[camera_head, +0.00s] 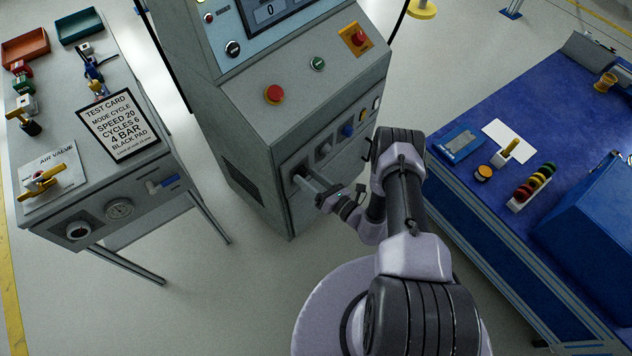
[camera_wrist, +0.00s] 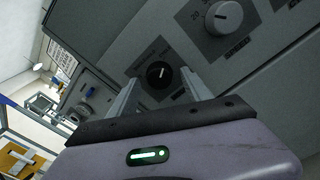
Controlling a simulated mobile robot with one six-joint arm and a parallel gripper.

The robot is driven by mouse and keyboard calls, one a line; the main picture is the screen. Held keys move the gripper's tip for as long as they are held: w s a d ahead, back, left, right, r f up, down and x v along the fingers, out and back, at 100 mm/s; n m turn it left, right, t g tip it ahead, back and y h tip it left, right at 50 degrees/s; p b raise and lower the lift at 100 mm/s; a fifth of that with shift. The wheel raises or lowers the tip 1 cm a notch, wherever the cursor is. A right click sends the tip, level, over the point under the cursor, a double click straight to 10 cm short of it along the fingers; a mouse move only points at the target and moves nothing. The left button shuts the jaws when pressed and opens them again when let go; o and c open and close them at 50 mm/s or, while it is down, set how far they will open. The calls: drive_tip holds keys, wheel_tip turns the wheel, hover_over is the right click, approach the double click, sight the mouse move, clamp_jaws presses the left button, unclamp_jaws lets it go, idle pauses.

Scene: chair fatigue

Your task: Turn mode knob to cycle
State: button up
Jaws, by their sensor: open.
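A round black knob with a pale pointer line (camera_wrist: 158,75) sits on the grey cabinet's lower front panel. I take it as the mode knob, but its label is too small to read. In the wrist view the pointer stands nearly upright. My gripper (camera_wrist: 158,84) is open, with one finger on each side of the knob; I see no clear contact. In the head view my gripper (camera_head: 303,179) reaches the left end of the panel, where the fingers largely hide the knob.
A pale grey dial marked 20 (camera_wrist: 226,17) is beside the black knob. A test card (camera_head: 118,125) on the left bench reads mode cycle. The cabinet top (camera_head: 300,95) carries red buttons. A blue-topped bench (camera_head: 470,195) stands right of my arm.

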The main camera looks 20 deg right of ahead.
drive_tip(key=p+v, duration=0.4)
drive_tip(key=v, duration=1.3)
drive_tip(key=shift+s, duration=0.1)
drive_tip(key=w+a+r+n+g+y, duration=0.25)
drive_tip(key=r+n+g, duration=0.45)
drive_tip(key=r, duration=0.6)
drive_tip(key=w+a+r+n+g+y, duration=0.25)
drive_tip(key=r+n+g, duration=0.35)
drive_tip(key=r+n, duration=0.45)
drive_tip(key=s+a+r+n+t+h, duration=0.1)
drive_tip(key=s+r+n+h, duration=0.3)
drive_tip(key=r, duration=0.4)
drive_tip(key=s+a+r+n+t+h, duration=0.1)
drive_tip(key=s+a+r+n+h, duration=0.3)
drive_tip(key=r, duration=0.4)
drive_tip(key=s+a+r+n+t+h, duration=0.1)
drive_tip(key=s+r+n+h, duration=0.3)
drive_tip(key=r, duration=0.5)
drive_tip(key=s+a+n, duration=0.1)
drive_tip(key=s+n, duration=0.1)
drive_tip(key=s, duration=0.1)
drive_tip(key=shift+a, duration=0.25)
drive_tip(key=shift+r, duration=0.1)
drive_tip(key=shift+c, duration=0.3)
